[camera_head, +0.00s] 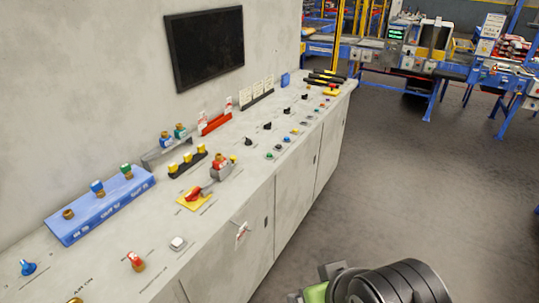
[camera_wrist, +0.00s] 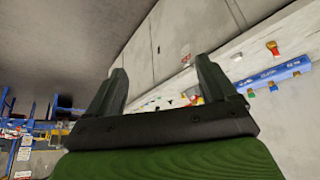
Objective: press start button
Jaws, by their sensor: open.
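A long grey control console (camera_head: 222,215) runs along the wall in the head view, with several buttons and switches on its top. I cannot tell which one is the start button, as the labels are too small to read. The console's controls show beyond the right finger, tilted in that view.
A red handle on a yellow plate (camera_head: 194,199) and a blue block with padlocks (camera_head: 98,204) stand up from the console. A dark screen (camera_head: 204,47) hangs on the wall. A tag (camera_head: 242,233) hangs on the cabinet front. The floor (camera_head: 400,175) right of the console is clear.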

